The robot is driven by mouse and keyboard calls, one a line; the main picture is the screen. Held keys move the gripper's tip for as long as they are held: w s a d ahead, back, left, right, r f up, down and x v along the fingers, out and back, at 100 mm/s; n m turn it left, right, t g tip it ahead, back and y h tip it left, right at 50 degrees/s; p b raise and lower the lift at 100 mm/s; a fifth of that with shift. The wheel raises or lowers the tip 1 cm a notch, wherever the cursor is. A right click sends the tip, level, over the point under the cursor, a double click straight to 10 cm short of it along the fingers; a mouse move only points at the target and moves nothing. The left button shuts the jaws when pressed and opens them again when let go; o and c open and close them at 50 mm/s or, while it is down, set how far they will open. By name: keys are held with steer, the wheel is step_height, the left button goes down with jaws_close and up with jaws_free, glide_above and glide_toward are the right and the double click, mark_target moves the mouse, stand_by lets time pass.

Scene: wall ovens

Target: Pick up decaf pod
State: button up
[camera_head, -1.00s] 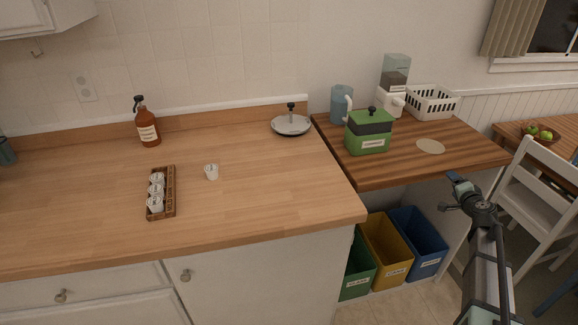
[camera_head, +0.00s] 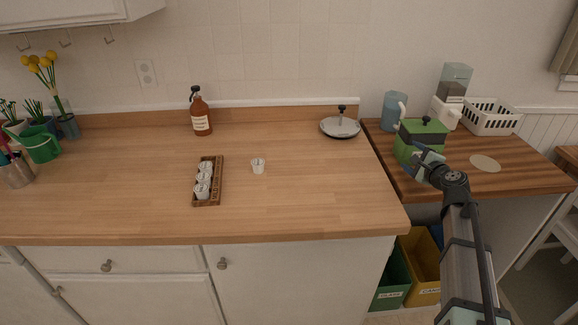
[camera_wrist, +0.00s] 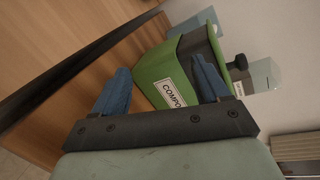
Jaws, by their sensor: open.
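A small white pod (camera_head: 258,166) stands alone on the wooden counter, right of a wooden pod rack (camera_head: 209,181). The rack holds several white pods (camera_head: 203,179) in a row. Labels on the pods are too small to read, so I cannot tell which is decaf. My gripper (camera_head: 422,164) is far to the right of the pods, in front of the green compost bin. In the wrist view my gripper (camera_wrist: 158,88) is open with its blue fingers apart and nothing between them. The pods do not show in the wrist view.
A brown bottle (camera_head: 200,113) and a round lid (camera_head: 340,128) stand at the back. The counter right of the lone pod is clear.

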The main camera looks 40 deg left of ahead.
mark_target(261, 164)
steer(key=s+a+g, duration=0.1)
steer(key=s+a, duration=0.3)
steer(key=a, duration=0.1)
steer(key=s+a+m+g+y, duration=0.1)
steer(key=s+a+g, duration=0.1)
steer(key=s+a, duration=0.3)
steer(key=s+a+m+g, duration=0.1)
steer(key=s+a, duration=0.4)
steer(key=shift+s+a+r+g+y, duration=0.1)
steer(key=shift+s+a+g+y, duration=0.2)
steer(key=shift+g+y, duration=0.1)
steer(key=s+a+m+g, duration=0.1)
steer(key=s+a, duration=0.2)
steer(key=s, duration=0.2)
steer(key=s+a+g, duration=0.2)
steer(key=s+a, duration=0.2)
steer(key=s, duration=0.1)
steer(key=s+a+m+g, duration=0.1)
steer(key=s+a, duration=0.2)
steer(key=s, duration=0.3)
steer(key=shift+a+m+g, duration=0.3)
steer(key=x, duration=0.8)
steer(key=shift+d, duration=0.1)
steer(key=shift+s+x, duration=0.1)
steer(key=shift+x, duration=1.35)
steer(key=shift+s+x, duration=0.15)
steer(key=shift+x, duration=1.35)
steer(key=c, duration=1.1)
steer(key=shift+o, duration=0.2)
steer(key=shift+r, duration=0.15)
